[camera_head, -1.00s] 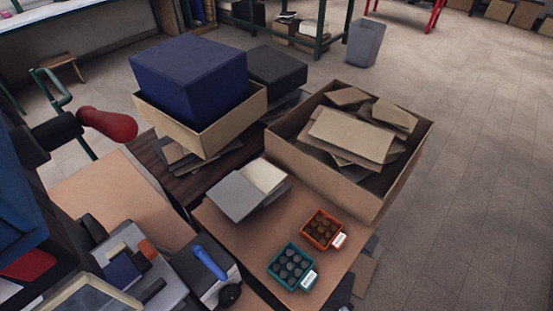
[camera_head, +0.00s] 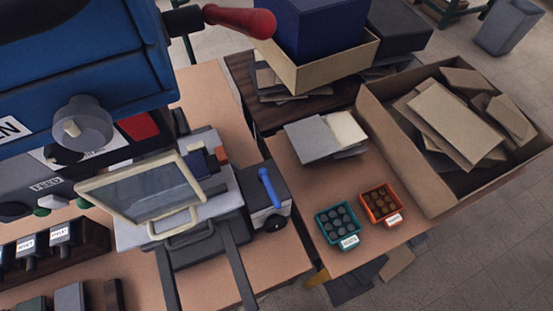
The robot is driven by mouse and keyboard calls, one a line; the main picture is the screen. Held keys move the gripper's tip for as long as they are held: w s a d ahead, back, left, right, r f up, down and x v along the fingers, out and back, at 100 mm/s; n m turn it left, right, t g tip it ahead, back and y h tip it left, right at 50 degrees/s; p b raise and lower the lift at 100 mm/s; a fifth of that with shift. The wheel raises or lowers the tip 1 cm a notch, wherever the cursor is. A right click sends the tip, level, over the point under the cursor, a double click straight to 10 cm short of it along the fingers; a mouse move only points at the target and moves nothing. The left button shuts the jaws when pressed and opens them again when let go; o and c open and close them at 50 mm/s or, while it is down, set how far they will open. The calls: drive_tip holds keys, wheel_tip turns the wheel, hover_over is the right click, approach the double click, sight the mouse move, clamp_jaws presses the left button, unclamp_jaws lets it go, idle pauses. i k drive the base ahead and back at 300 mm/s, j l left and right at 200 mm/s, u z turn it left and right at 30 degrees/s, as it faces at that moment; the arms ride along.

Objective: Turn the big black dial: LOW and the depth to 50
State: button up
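A blue machine (camera_head: 75,60) fills the upper left of the head view. A round grey knob (camera_head: 85,125) sticks out of its front. A dark rounded part (camera_head: 63,154), partly hidden below the knob, sits on a white plate; I cannot tell if this is the big black dial, and no LOW mark is readable. A lever with a red grip (camera_head: 240,20) reaches right from the machine. A clear framed guard (camera_head: 145,190) stands tilted over the grey vise area below. No depth scale can be read. My gripper is not in view.
A dark rack of labelled blocks (camera_head: 50,250) stands at lower left. A blue-handled device (camera_head: 268,190) sits right of the guard. Teal (camera_head: 338,227) and orange (camera_head: 381,204) bins, a grey binder (camera_head: 318,138) and a large cardboard box (camera_head: 400,150) lie further right. Open floor is at right.

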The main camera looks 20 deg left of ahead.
sight(275, 222)
drive_tip(key=u, duration=0.85)
drive_tip(key=k+l+z, duration=0.35)
drive_tip(key=i+l, duration=0.05)
drive_tip(key=l, duration=0.05)
